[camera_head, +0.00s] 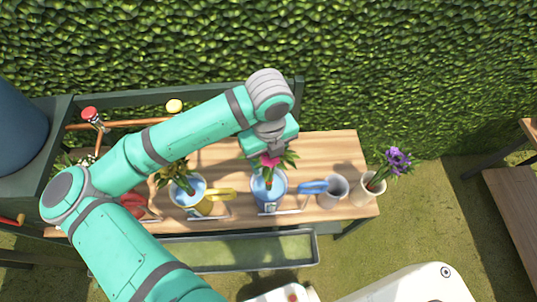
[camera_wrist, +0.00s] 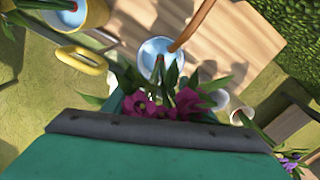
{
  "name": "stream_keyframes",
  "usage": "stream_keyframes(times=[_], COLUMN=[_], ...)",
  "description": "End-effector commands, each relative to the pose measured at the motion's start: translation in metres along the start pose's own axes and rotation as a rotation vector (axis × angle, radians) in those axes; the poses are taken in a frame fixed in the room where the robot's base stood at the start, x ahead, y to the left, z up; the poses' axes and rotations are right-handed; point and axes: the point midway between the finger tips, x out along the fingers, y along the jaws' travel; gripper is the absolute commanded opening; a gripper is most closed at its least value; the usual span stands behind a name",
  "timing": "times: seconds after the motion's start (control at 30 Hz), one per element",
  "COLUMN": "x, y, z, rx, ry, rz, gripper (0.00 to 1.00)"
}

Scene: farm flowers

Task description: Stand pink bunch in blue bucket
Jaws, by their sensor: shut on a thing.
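The pink bunch (camera_head: 270,161) has pink blooms and green leaves, and hangs under my gripper (camera_head: 268,148), which is shut on it. Its stem points down over the mouth of the blue bucket (camera_head: 266,202); I cannot tell how deep the stem reaches. The blue bucket stands on the wooden table and shows pale blue water inside. In the wrist view the pink blooms (camera_wrist: 165,106) sit at the edge of my teal gripper body, with the bucket's mouth (camera_wrist: 150,48) just beyond them. The fingertips are hidden in the wrist view.
On the table (camera_head: 340,150), a yellow-handled bucket (camera_head: 190,207) with yellow flowers stands left of the blue one. A blue-handled tool (camera_head: 313,187), a grey cup (camera_head: 333,193) and a white pot (camera_head: 366,190) with purple flowers (camera_head: 396,160) stand right. A hedge rises behind.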

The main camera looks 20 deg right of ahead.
Motion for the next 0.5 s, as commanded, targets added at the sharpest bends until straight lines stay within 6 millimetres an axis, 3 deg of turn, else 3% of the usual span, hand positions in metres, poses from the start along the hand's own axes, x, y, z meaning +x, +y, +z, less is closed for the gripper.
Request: stream_keyframes(times=[0.5], x=[0.033], y=[-0.001], z=[0.000], rx=[0.001], ry=[0.000], rz=[-0.002], gripper=[0.01])
